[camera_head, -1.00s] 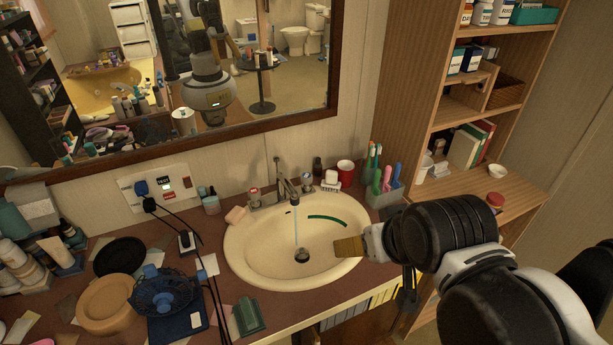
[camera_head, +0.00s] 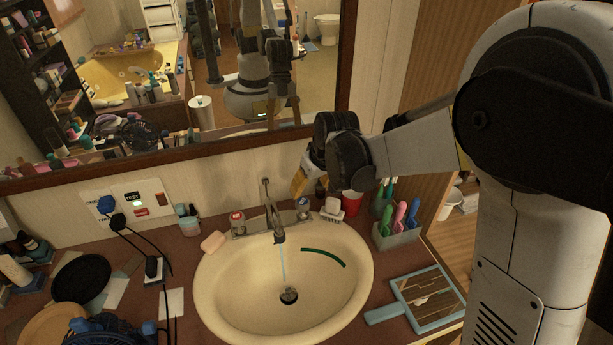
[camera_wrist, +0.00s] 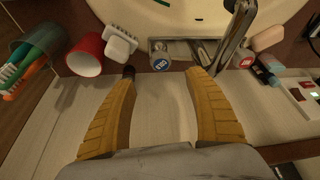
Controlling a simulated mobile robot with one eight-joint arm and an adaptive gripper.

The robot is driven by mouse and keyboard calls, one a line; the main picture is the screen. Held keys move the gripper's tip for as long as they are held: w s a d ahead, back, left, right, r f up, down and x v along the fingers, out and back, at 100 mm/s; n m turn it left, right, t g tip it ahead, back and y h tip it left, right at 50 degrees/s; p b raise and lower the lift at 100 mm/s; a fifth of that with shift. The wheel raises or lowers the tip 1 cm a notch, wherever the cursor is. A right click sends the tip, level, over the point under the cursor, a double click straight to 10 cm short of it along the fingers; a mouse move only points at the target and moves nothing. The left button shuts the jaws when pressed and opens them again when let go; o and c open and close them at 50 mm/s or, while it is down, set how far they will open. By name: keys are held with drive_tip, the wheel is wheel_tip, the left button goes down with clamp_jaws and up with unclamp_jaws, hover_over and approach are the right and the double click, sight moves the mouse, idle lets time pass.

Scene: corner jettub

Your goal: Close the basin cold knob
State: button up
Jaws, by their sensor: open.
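The basin cold knob (camera_wrist: 160,58), with a blue label, shows in the wrist view just beyond and between my fingertips. In the head view this knob (camera_head: 303,206) stands right of the faucet (camera_head: 272,215). A thin stream of water runs from the faucet into the cream basin (camera_head: 215,295). The other knob (camera_head: 237,220), with a red label, is on the left of the faucet. My gripper (camera_wrist: 161,77) is open, its yellow fingers spread with nothing between them. In the head view my gripper (camera_head: 299,184) is above and behind the cold knob, partly hidden by my wrist.
A red cup (camera_head: 351,203) and a white block-like item (camera_head: 332,210) stand close right of the cold knob. A holder with toothbrushes (camera_head: 397,234) and a hand mirror (camera_head: 428,297) are farther right. The wall and framed mirror (camera_head: 130,165) are close behind. Soap (camera_head: 213,242) lies left.

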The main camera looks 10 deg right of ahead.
sight(303, 202)
drive_tip(key=b+x, duration=0.4)
drive_tip(key=x, duration=0.7)
drive_tip(key=shift+w+a+f, duration=0.1)
drive_tip(key=shift+w+f, duration=0.05)
drive_tip(key=shift+f, duration=0.1)
drive_tip(key=c, duration=1.2)
